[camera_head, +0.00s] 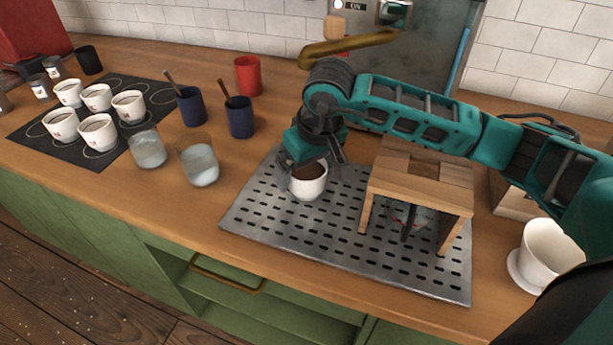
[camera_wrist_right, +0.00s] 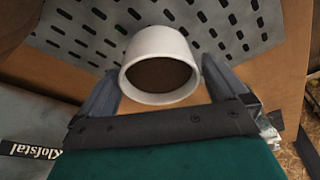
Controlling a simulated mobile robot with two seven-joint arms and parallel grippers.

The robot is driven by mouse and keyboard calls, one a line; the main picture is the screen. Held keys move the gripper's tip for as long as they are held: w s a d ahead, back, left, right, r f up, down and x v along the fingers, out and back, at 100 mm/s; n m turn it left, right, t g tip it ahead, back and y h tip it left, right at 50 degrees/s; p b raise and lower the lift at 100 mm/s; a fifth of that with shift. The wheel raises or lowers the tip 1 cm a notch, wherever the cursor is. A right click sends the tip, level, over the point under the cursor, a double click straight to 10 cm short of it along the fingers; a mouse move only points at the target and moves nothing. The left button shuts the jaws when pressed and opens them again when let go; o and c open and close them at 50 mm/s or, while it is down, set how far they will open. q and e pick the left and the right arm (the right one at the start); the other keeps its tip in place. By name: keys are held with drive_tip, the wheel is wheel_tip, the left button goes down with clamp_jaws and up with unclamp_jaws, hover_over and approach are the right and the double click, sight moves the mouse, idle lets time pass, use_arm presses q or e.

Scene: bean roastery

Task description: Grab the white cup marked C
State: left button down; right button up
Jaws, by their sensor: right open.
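A white cup (camera_head: 309,189) with dark brown contents stands on the perforated metal tray (camera_head: 262,217). No letter C shows on its visible side. My right gripper (camera_head: 312,172) is over the cup from above, its jaws open. In the right wrist view the cup (camera_wrist_right: 158,42) sits between the two spread fingers (camera_wrist_right: 158,85), one at each side; whether they touch it I cannot tell. Several other white cups (camera_head: 97,133) with small red marks stand on a black mat at the left; I cannot read their marks. My left gripper is not in view.
A wooden stand (camera_head: 425,187) is on the tray right of the cup. Two clear glasses (camera_head: 200,166), dark blue cups (camera_head: 240,118) and a red cup (camera_head: 248,76) stand to the left. A white dripper (camera_head: 548,252) is at the right. The tray's front-left part is clear.

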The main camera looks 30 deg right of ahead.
drive_tip(key=shift+x, duration=0.95)
drive_tip(key=c, duration=1.1)
drive_tip(key=shift+r, duration=0.2)
